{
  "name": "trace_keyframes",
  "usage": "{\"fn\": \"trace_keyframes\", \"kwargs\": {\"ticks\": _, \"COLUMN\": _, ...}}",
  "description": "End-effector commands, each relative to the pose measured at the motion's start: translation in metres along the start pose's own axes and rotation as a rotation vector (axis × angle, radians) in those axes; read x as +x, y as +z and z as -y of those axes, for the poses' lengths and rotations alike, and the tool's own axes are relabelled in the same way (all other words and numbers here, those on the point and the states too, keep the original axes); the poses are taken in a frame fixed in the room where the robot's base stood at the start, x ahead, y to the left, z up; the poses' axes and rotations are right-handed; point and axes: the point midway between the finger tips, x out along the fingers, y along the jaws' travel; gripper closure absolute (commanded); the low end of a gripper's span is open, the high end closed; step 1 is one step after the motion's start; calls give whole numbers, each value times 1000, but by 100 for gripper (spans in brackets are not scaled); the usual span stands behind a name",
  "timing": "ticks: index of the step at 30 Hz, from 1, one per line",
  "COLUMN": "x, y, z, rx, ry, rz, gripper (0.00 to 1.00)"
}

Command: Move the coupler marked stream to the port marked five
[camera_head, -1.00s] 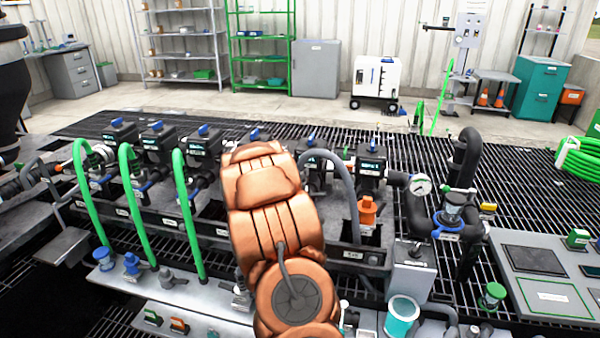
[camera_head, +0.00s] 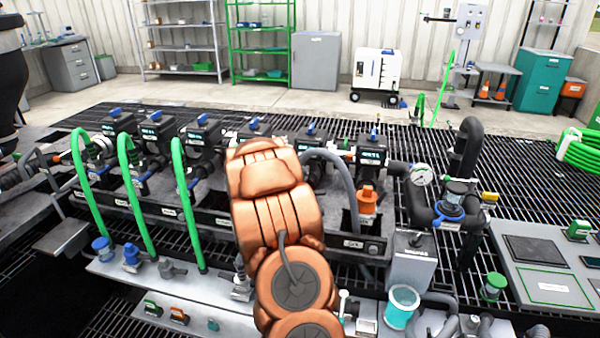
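The manifold (camera_head: 215,222) crosses the middle of the head view, with several dark valve units topped by blue handles. Another grey coupler (camera_head: 241,287) shows beside my arm. A grey hose (camera_head: 338,166) arches right of my arm, near an orange fitting (camera_head: 367,201). The labels are too small to read, so I cannot tell which is stream or five. My copper arm hides the manifold's middle; my gripper does not show.
A gauge (camera_head: 421,175) and dark pipes stand at the manifold's right end. A teal-lined cup (camera_head: 401,306) sits at the front, near a grey box (camera_head: 411,262). A grey panel (camera_head: 535,262) lies at right. Grating and open floor lie behind, before shelves and a white cart (camera_head: 377,74).

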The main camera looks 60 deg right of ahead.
Motion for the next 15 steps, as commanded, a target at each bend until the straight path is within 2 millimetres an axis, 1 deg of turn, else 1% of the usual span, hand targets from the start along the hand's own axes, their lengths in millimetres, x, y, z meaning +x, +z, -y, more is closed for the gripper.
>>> {"fn": "trace_keyframes", "kwargs": {"ticks": 1, "x": 0, "y": -1, "z": 0, "rx": 0, "ry": 0, "rz": -1, "gripper": 65}}
{"fn": "trace_keyframes", "kwargs": {"ticks": 7, "x": 0, "y": 0, "z": 0, "rx": 0, "ry": 0, "rz": 0, "gripper": 44}}
{"fn": "trace_keyframes", "kwargs": {"ticks": 8, "x": 0, "y": 0, "z": 0, "rx": 0, "ry": 0, "rz": 0, "gripper": 43}}
{"fn": "trace_keyframes", "kwargs": {"ticks": 15, "x": 0, "y": 0, "z": 0, "rx": 0, "ry": 0, "rz": 1, "gripper": 43}}
